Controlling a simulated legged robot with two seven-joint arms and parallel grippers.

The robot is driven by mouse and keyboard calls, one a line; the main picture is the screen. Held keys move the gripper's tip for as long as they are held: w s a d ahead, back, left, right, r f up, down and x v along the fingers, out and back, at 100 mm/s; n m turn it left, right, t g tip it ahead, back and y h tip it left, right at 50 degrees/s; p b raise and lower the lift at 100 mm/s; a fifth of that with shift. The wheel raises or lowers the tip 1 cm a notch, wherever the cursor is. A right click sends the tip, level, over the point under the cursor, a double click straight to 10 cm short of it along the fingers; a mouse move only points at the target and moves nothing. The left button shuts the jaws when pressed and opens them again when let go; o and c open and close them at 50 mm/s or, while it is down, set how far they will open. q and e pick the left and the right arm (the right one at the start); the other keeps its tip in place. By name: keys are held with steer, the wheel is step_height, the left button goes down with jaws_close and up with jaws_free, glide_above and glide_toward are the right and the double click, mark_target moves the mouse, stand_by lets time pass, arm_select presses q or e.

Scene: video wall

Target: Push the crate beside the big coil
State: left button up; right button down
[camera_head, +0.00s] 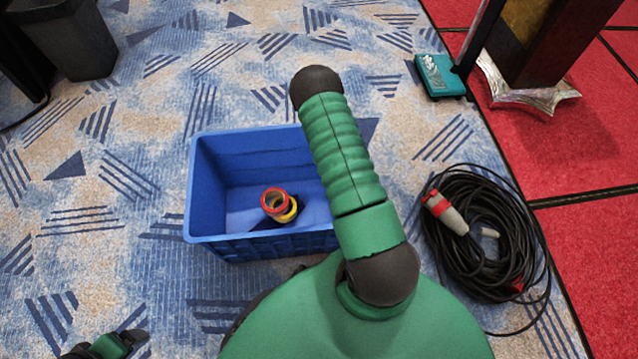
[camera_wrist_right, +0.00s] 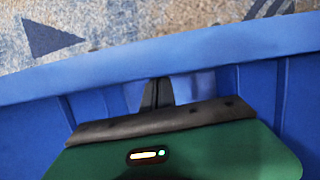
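The blue crate (camera_head: 215,240) stands upright on the patterned carpet in the middle of the head view. The big coil of black cable (camera_head: 462,245) lies to its right, with a gap between them partly covered by my green arm and body. In the right wrist view, the crate's wall and rim (camera_wrist_right: 230,50) fill the middle. My right gripper (camera_wrist_right: 157,90) appears shut, its dark fingers close together at the crate's wall; contact is unclear. In the head view my right gripper is hidden.
Red and yellow rings (camera_head: 275,201) lie inside the crate. A teal box (camera_head: 440,77) and a pillar with a silvery base (camera_head: 525,90) stand at upper right, by red flooring (camera_head: 585,250). A dark bin (camera_head: 70,40) stands at upper left. Carpet left of the crate is clear.

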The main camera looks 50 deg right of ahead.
arm_select(q)
steer(key=r+p, duration=0.1)
steer(key=r, duration=0.1)
steer(key=r+p, duration=0.1)
steer(key=shift+d+r+p, duration=0.3)
steer(key=shift+r+p, duration=0.05)
steer(key=shift+r, duration=0.05)
arm_select(e)
steer(key=s+d, duration=1.4)
steer(key=shift+s+d+f, duration=0.15)
steer(key=shift+s+d, duration=0.05)
steer(key=shift+d, duration=0.15)
